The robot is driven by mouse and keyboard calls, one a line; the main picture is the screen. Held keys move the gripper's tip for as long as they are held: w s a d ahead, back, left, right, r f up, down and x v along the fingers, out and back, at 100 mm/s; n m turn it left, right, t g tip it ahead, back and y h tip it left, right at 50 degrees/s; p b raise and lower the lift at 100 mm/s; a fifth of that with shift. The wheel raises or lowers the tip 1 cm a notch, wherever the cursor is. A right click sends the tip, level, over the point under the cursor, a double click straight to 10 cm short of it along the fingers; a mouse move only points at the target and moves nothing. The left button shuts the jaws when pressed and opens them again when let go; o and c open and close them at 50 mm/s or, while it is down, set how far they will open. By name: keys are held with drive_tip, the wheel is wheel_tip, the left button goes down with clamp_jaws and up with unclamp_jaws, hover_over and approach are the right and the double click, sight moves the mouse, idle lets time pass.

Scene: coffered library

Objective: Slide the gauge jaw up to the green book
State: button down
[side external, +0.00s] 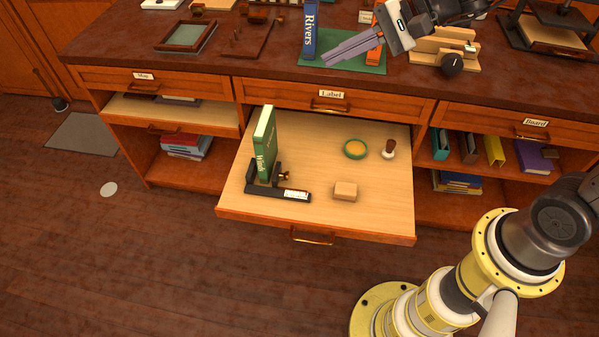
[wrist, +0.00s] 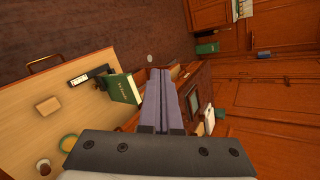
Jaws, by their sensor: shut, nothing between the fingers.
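The green book (side external: 264,143) stands upright on the pulled-out wooden board in the side external view, in the black gauge (side external: 263,190). The gauge has an upright part and a small brass knob (side external: 285,176) beside the book's right side; I cannot tell whether its jaw touches the book. In the wrist view the book (wrist: 122,90) and the gauge (wrist: 90,76) show left of my fingers. My gripper (side external: 326,62) is shut and empty, above the desk top beside the blue book, well up and right of the green book.
The pull-out board (side external: 235,196) also holds a tan block (side external: 345,191), a green-rimmed dish (side external: 355,149) and a dark-handled stamp (side external: 388,149).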

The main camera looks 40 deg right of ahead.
drive_tip(key=w+d+f+m+t+h, duration=0.1)
drive_tip(key=w+d+f+m, duration=0.1)
drive_tip(key=w+f+m, duration=0.5)
drive_tip(key=w+d+f+m+t, duration=0.1)
drive_tip(key=w+d+f+m, duration=0.2)
drive_tip(key=f, duration=0.9)
wheel_tip(320, 180, down, 11)
drive_tip(key=d+m+h, duration=0.2)
drive_tip(key=m, duration=0.1)
drive_tip(key=m+g, duration=0.1)
drive_tip(key=g, duration=0.1)
approach(290, 177)
drive_tip(key=f, duration=0.4)
drive_tip(key=shift+w+d+f, duration=0.1)
drive_tip(key=shift+w+f, duration=0.1)
drive_tip(key=shift+f, duration=0.05)
drive_tip(key=shift+w+a, duration=1.4)
drive_tip(key=shift+w, duration=0.05)
